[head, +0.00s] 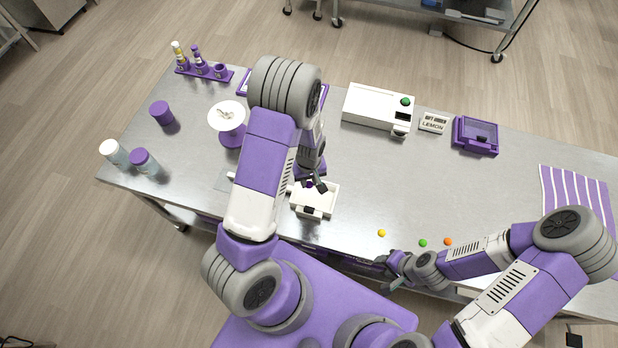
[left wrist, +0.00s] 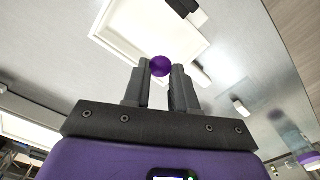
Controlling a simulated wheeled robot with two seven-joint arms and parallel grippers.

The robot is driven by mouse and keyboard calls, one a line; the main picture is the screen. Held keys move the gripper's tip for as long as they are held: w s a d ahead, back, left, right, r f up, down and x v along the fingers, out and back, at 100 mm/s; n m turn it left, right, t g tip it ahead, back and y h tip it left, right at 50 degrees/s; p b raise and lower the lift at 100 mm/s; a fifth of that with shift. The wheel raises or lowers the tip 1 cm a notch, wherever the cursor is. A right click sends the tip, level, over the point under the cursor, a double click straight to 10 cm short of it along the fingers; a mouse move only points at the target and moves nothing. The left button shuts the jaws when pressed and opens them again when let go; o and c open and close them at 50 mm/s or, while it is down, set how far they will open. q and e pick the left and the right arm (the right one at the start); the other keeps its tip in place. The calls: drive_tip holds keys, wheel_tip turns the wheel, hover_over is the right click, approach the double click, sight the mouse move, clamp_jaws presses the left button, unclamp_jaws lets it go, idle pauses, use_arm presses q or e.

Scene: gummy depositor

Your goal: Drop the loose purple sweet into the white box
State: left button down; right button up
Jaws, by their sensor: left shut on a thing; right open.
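My left gripper (head: 316,186) is shut on the loose purple sweet (left wrist: 160,66), a small round ball held between its fingertips in the left wrist view. In the head view the gripper is over the small white box (head: 331,203), close to its back part. The box's pale opening and white rim (left wrist: 112,47) lie beyond the fingertips in the left wrist view. My right gripper (head: 390,270) is open and empty at the table's front edge.
Yellow (head: 381,233), green (head: 422,243) and orange (head: 447,241) sweets lie near the front edge. A white machine (head: 372,106), a lemon sign (head: 434,122) and a purple case (head: 476,136) stand behind. A purple stand (head: 231,138) and jars are at left. The table's middle right is clear.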

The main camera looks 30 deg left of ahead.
sight(309, 183)
use_arm(q)
drive_tip(key=c, duration=0.8)
unclamp_jaws()
wheel_tip(309, 183, up, 8)
drive_tip(key=shift+f+p, duration=0.25)
drive_tip(key=shift+p, duration=0.15)
